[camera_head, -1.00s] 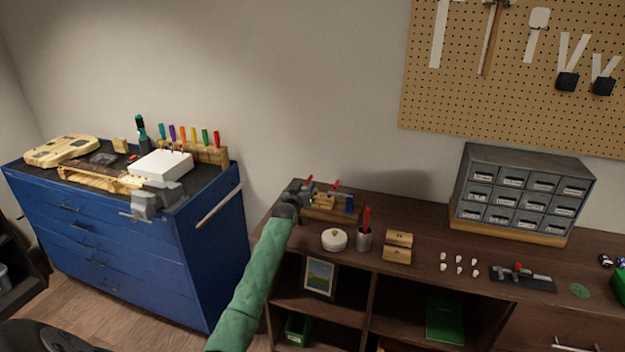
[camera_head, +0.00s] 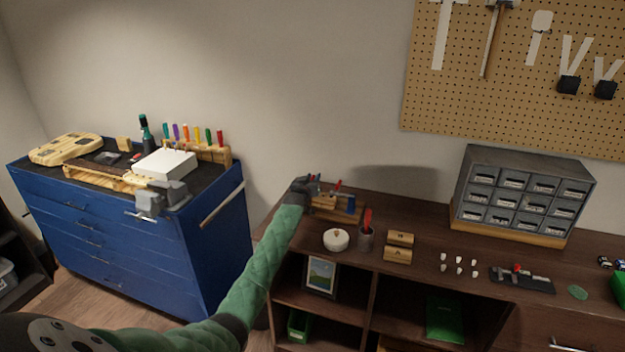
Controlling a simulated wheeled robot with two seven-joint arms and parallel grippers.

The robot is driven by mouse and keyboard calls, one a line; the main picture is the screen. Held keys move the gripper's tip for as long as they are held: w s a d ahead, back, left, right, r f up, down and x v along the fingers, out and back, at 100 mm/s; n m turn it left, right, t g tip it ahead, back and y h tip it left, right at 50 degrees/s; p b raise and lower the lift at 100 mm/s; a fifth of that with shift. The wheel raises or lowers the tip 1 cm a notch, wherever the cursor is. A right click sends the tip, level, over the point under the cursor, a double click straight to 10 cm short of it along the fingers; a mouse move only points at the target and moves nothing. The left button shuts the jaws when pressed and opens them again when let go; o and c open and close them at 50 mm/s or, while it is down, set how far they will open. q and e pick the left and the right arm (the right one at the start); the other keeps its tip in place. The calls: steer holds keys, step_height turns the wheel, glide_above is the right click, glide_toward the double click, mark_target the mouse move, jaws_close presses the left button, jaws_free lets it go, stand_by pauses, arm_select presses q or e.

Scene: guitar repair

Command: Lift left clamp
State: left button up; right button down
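A wooden holder (camera_head: 325,213) stands at the back left of the brown bench, with small red-tipped and blue-handled tools in it. These may be the clamps, but they are too small to tell for sure. My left gripper (camera_head: 309,185) is at the left end of this holder, beside or just above the leftmost tools. Its fingers are dark, tiny and partly merged with the tools, so I cannot tell if they are open, shut or touching anything. My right gripper is out of view.
Right of the holder on the brown bench (camera_head: 425,225) are a round white pot (camera_head: 336,240), a cup with red-handled tools (camera_head: 366,238) and wooden blocks (camera_head: 398,247). A drawer cabinet (camera_head: 523,195) stands farther right. A blue tool chest (camera_head: 130,245) with a vise (camera_head: 160,197) is at left.

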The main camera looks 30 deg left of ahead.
arm_select(q)
jaws_close()
